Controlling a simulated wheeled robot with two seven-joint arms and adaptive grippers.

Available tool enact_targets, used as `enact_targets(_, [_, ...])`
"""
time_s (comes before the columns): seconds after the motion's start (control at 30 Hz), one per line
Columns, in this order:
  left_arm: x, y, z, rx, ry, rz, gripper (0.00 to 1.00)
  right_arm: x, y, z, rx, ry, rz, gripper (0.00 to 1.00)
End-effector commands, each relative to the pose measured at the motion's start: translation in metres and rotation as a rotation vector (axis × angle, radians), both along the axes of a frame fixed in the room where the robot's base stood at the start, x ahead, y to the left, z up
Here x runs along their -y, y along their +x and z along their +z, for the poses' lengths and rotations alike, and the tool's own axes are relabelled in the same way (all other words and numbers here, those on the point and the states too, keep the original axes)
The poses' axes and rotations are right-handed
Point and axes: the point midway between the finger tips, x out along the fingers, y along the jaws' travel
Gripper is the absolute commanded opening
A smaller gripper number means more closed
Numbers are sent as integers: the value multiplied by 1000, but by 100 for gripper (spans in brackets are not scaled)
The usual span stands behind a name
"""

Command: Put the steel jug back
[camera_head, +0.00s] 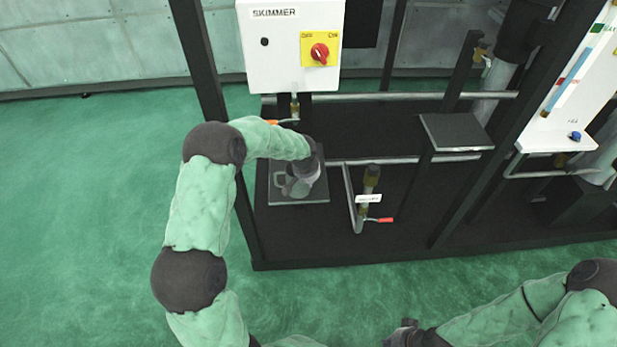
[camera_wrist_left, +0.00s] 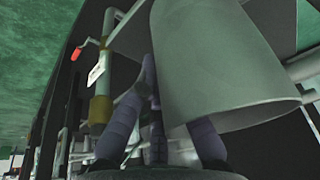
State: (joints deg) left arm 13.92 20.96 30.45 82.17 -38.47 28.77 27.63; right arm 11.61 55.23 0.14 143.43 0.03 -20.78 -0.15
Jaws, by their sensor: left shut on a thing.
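The steel jug (camera_head: 297,188) is a grey metal vessel at the small square plate (camera_head: 312,197) on the left of the dark frame. My left gripper (camera_head: 303,172) reaches it from above and is shut on it, partly hiding it. In the left wrist view the jug's smooth wall (camera_wrist_left: 220,65) fills the right side, with the fingers of my left gripper (camera_wrist_left: 165,110) beside it. I cannot tell whether the jug's base touches the plate. My right gripper (camera_head: 405,334) is low at the bottom edge, away from the frame; its jaws are unclear.
A valve with a red lever (camera_head: 380,220) and a white tag stands right of the plate. The white skimmer box (camera_head: 292,50) with a red switch hangs above. A second, higher plate (camera_head: 456,131) is to the right. Horizontal pipes run behind. The green floor at left is clear.

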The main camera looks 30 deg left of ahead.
Motion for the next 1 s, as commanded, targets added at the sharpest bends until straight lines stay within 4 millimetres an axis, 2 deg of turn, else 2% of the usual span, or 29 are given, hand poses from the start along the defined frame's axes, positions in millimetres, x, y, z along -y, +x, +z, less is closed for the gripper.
enact_targets(0.3, [-21, 33, -1, 2, 0, 1, 0, 0, 0, -9, 0, 0, 0, 0])
enact_targets(0.43, [-19, 30, -15, -1, 0, -1, 0, 0, 0, -17, 0, 0, 0, 0])
enact_targets(0.87, [-19, 30, -19, 1, 0, 0, 0, 0, 0, -19, 0, 0, 0, 0])
enact_targets(0.9, [-19, 30, -18, 0, 0, 0, 16, 0, 0, -19, 0, 0, 0, 0])
enact_targets(0.93, [-19, 30, -18, 0, 0, 0, 24, 0, 0, -19, 0, 0, 0, 0])
enact_targets(0.97, [-19, 30, -18, 0, 0, 0, 31, 0, 0, -18, 0, 0, 0, 0])
enact_targets(1.0, [-19, 30, -18, 0, 0, 0, 31, 0, 0, -18, 0, 0, 0, 0])
